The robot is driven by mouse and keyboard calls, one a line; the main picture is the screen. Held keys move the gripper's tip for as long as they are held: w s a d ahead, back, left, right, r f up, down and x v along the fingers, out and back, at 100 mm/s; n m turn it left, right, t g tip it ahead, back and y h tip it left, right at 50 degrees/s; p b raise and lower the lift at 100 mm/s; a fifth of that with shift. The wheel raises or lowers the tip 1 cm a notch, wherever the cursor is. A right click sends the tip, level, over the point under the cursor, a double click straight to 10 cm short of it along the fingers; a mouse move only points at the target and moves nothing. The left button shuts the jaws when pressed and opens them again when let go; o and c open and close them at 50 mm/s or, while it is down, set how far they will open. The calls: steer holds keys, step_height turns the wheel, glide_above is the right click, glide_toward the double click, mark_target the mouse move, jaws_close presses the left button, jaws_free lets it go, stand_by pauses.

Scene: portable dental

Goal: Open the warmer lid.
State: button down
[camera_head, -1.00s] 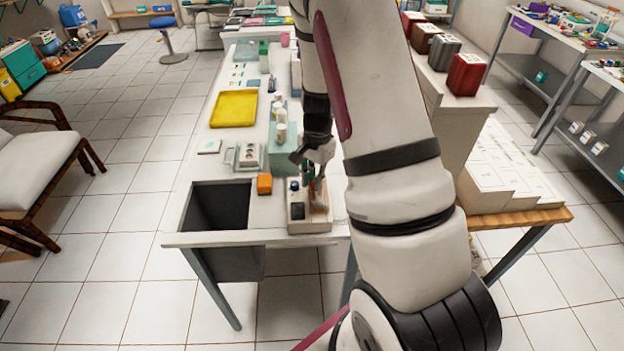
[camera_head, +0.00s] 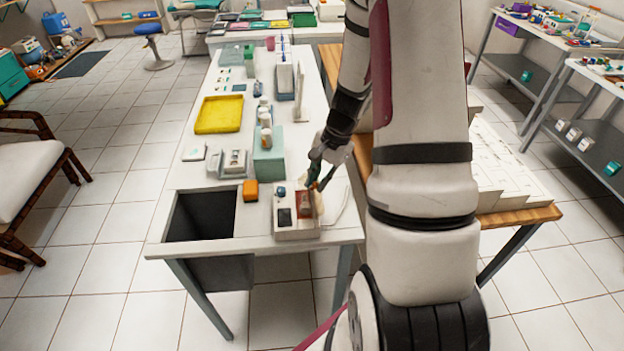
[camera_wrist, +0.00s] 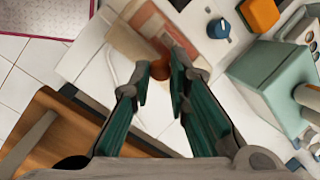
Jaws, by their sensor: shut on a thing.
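The warmer (camera_head: 284,232) is a small pale box near the front edge of the white table, with a dark panel and a blue knob (camera_wrist: 218,28) on top. A reddish-brown area (camera_wrist: 203,42) shows in its top. The beige warmer lid (camera_wrist: 128,42) appears raised and tilted at the warmer's right side in the head view. My gripper (camera_wrist: 159,84) is at that lid, its fingers closed in around the round brown handle (camera_wrist: 160,66). The fingertips partly hide the handle, so the exact contact is unclear. In the head view, my gripper (camera_head: 318,180) is above the warmer's right side.
An orange block (camera_head: 250,190) and a teal box (camera_head: 268,165) stand just behind the warmer. A dark open bin (camera_head: 200,215) is set in the table to the left. A yellow tray (camera_head: 220,114) lies farther back. A wooden-topped bench (camera_head: 520,216) is on the right.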

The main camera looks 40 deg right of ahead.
steer(key=s+d+f, duration=0.1)
steer(key=d, duration=0.1)
steer(key=s+d+f+b, duration=0.1)
steer(key=s, duration=0.1)
steer(key=shift+d+f, duration=0.1)
steer(key=shift+d, duration=0.25)
steer(key=c, duration=2)
jaws_free()
steer(key=shift+w+a, duration=0.1)
steer(key=shift+w, duration=0.1)
steer(key=shift+c, duration=0.2)
steer(key=o, duration=0.5)
steer(key=shift+w+a, duration=0.1)
steer(key=shift+a, duration=0.1)
